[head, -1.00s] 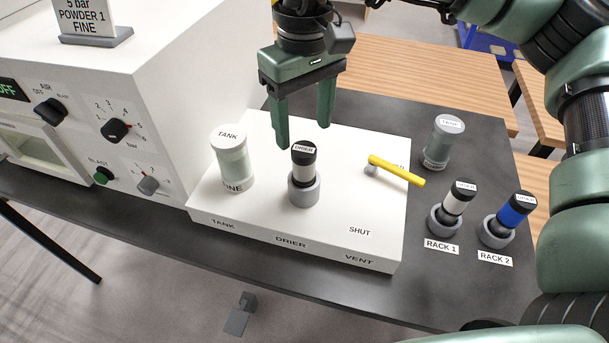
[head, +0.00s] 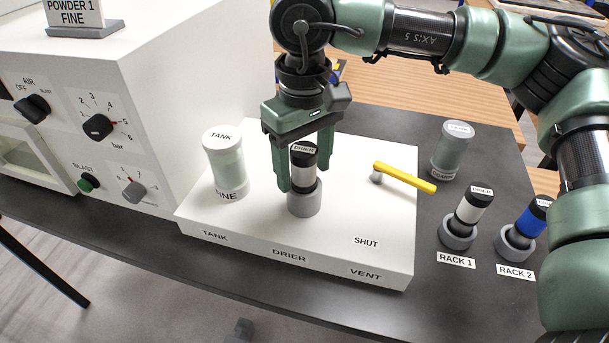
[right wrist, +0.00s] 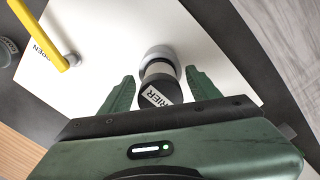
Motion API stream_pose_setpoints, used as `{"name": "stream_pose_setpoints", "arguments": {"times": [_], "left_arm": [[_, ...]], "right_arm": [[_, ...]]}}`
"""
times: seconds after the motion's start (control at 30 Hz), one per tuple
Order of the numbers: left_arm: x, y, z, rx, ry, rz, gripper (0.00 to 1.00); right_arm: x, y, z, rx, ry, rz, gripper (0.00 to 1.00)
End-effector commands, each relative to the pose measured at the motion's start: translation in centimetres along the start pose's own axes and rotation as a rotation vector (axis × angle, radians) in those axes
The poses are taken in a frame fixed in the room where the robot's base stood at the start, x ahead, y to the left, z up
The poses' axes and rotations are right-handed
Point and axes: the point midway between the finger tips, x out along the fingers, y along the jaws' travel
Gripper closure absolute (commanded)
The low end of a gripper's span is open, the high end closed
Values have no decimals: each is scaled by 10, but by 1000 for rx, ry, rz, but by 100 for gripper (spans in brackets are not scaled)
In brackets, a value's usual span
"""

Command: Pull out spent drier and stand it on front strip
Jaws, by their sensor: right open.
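The drier (head: 302,178) has a black cap and a pale white body. It stands upright in a grey socket (head: 304,203) on the white block (head: 350,215), above the DRIER label. My right gripper (head: 304,185) is open, with its fingers down on either side of the drier. In the right wrist view the drier's black cap (right wrist: 160,92) lies between the two open fingers (right wrist: 160,88), with gaps visible. My left gripper is not in view. The dark front strip of the table (head: 270,275) is bare in front of the block.
The FINE tank (head: 226,165) stands left of the drier. A yellow lever (head: 405,178) is to its right. Racks hold a white-banded drier (head: 469,212) and a blue-banded drier (head: 527,222). A COARSE tank (head: 453,150) stands behind them. The blasting cabinet (head: 150,100) is at left.

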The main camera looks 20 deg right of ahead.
Motion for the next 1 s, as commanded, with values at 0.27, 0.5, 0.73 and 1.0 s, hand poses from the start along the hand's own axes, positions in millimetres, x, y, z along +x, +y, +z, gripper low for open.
{"name": "stream_pose_setpoints", "arguments": {"times": [0.27,0.5,0.73,1.0], "left_arm": [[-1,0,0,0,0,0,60],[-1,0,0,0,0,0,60],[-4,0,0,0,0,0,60],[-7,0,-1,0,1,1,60]], "right_arm": [[-1,0,0,0,0,0,74],[-1,0,0,0,1,0,100],[-7,0,0,0,2,0,100],[-14,0,0,1,1,0,100]]}}
